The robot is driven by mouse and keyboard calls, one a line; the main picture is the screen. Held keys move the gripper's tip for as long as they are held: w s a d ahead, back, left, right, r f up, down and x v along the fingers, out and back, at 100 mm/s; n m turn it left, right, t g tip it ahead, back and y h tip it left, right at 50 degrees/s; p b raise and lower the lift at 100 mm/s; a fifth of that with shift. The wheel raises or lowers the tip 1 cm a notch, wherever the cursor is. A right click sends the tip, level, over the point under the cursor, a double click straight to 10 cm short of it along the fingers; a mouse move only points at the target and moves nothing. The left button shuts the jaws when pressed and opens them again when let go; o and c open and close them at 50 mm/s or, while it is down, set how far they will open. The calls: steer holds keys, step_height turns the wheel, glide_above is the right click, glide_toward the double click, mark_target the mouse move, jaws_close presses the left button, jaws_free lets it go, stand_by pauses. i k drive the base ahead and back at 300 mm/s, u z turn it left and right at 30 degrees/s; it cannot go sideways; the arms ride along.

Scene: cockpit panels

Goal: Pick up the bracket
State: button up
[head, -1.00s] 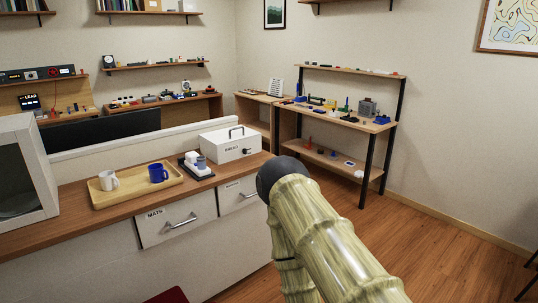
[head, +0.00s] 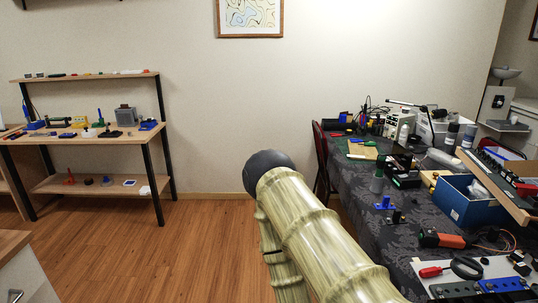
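My arm rises from the bottom of the head view, with a pale green, bamboo-like surface and a dark rounded joint at its top. My gripper's fingers do not show. I cannot tell for certain which thing is the bracket. A small blue upright part on a flat base (head: 385,203), perhaps a bracket, stands on the dark patterned tablecloth at right. A small dark part (head: 398,217) stands just beside it. Several small parts on the left shelf unit are too small to name.
A table with a dark cloth (head: 372,240) fills the right side, crowded with tools, a blue bin (head: 466,208) and an orange-and-black tool (head: 445,239). A dark red chair (head: 320,150) stands at its far left. A wooden shelf unit (head: 95,140) is at left. Open wood floor (head: 190,250) lies between.

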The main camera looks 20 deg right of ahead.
mark_target(386, 204)
steer(key=z, duration=0.85)
steer(key=i, duration=0.9)
steer(key=z, duration=0.6)
